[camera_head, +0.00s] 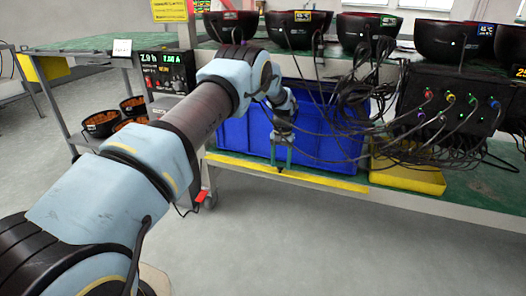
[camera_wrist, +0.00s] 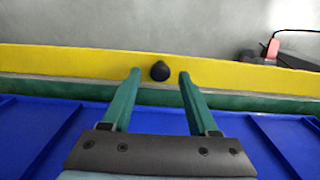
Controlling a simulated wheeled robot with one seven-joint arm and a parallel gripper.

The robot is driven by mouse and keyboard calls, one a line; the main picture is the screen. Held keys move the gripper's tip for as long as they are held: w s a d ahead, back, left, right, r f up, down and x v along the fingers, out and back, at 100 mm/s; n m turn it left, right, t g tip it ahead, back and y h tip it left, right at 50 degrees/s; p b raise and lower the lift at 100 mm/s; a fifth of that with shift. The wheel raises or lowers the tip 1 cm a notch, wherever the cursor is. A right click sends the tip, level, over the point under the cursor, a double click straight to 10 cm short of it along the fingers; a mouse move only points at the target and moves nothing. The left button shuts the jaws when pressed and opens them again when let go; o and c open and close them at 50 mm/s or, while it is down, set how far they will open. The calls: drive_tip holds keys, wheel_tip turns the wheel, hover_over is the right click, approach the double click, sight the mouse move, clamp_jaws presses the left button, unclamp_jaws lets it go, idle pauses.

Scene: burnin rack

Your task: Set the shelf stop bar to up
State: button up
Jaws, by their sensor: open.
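The shelf stop bar (camera_head: 328,182) is a long yellow strip along the front edge of the lower green shelf. It lies low, in front of the blue bins. In the wrist view the yellow bar (camera_wrist: 80,61) runs across the picture with a round black knob (camera_wrist: 160,71) on it. My gripper (camera_head: 282,163) is at the bar, in front of the blue bins. In the wrist view my gripper (camera_wrist: 160,75) is open, with its green fingers on either side of the knob. I cannot tell whether either finger touches it.
Blue bins (camera_head: 248,135) stand on the lower shelf behind the bar. Hanging cables (camera_head: 345,100) crowd the space near my wrist. The floor (camera_head: 330,245) in front is clear.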

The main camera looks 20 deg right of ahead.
sight(279, 174)
drive_tip(key=shift+s+a, duration=0.15)
